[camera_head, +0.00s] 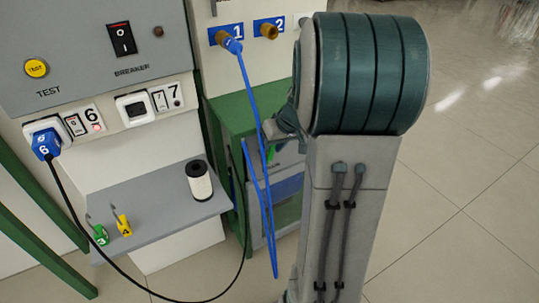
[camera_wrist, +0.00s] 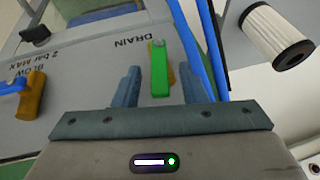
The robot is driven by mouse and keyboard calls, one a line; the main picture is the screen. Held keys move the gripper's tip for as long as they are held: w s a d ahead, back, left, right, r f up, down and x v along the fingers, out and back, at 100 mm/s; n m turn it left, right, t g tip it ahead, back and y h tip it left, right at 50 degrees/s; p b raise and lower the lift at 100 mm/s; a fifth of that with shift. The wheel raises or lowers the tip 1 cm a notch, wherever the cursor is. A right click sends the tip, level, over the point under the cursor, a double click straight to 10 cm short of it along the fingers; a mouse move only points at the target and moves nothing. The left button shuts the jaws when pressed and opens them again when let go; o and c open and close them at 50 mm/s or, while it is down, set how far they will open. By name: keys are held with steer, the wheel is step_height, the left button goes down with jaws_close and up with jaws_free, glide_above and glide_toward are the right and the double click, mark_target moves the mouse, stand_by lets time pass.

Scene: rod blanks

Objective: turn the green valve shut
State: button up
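The green valve (camera_wrist: 159,72) is a green lever on a brass-coloured body, on a grey panel marked DRAIN in the wrist view. The lever points roughly up and down in that picture. My gripper (camera_wrist: 157,85) is open, with one blue-grey finger on each side of the lever and a visible gap on both sides. In the head view a small bit of the green lever (camera_head: 270,153) shows beside my arm, which hides the rest of the valve and my fingers.
An orange-brown valve (camera_wrist: 31,95) marked BLOW 2 bar MAX sits left on the panel. A blue hose (camera_head: 255,110) hangs from port 1 close to my arm. A white cylinder with a black top (camera_head: 199,182) stands on the grey shelf (camera_head: 160,218). Open floor lies right.

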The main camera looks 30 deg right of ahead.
steer(key=shift+x, duration=1.3)
jaws_close()
